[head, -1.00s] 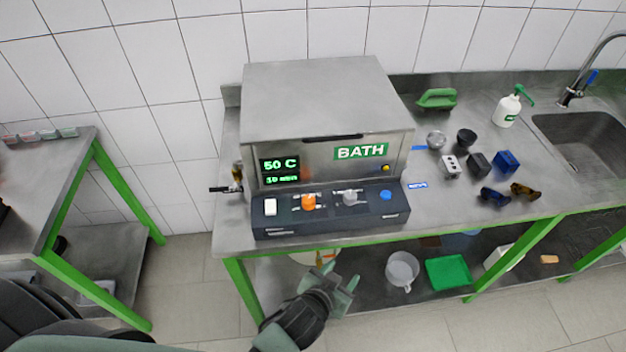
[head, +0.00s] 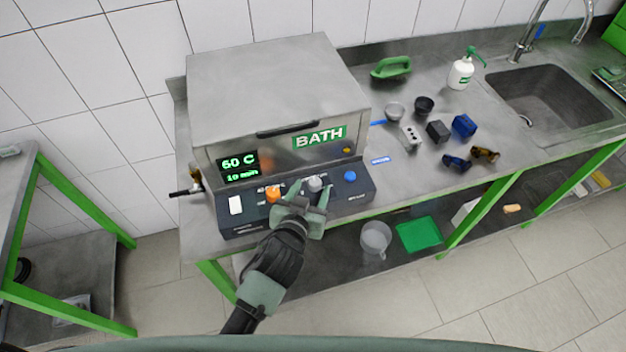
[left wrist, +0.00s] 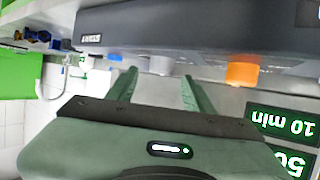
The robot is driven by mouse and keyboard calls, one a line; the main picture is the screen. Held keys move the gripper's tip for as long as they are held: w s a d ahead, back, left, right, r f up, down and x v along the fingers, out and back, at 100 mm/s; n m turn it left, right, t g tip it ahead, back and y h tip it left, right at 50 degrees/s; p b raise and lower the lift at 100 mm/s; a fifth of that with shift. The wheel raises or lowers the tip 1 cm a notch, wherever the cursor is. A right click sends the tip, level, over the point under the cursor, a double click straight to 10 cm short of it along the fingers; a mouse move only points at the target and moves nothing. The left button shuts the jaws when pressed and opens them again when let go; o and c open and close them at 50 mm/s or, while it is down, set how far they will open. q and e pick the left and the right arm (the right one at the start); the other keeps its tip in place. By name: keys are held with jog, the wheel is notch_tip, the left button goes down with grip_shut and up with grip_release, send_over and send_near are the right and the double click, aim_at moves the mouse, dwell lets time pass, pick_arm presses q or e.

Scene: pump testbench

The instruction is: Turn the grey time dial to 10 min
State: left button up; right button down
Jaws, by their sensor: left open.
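The grey time dial (head: 315,184) is on the dark front panel of the bath (head: 270,90), between the orange dial (head: 272,194) and the blue button (head: 350,176). My left gripper (head: 308,194) is open, with its fingers around the grey dial's sides. In the left wrist view the grey dial (left wrist: 162,65) lies between and just beyond the fingertips (left wrist: 158,78); contact cannot be told. The display (head: 240,169) reads 10 min on its lower line, also in the left wrist view (left wrist: 283,121). The upper temperature figure is hard to read. My right gripper is not in view.
A white switch (head: 235,205) is at the panel's left end. Small cups, blocks and goggles (head: 457,162) lie on the bench right of the bath. A sink (head: 545,95) is farther right. A clear jug (head: 376,237) and green tray (head: 418,235) are on the lower shelf.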

aim_at(314, 183)
pick_arm(q)
jog(key=x, duration=0.3)
jog(key=shift+w+f, duration=0.15)
jog(key=shift+w, duration=0.1)
jog(key=shift+s, duration=0.1)
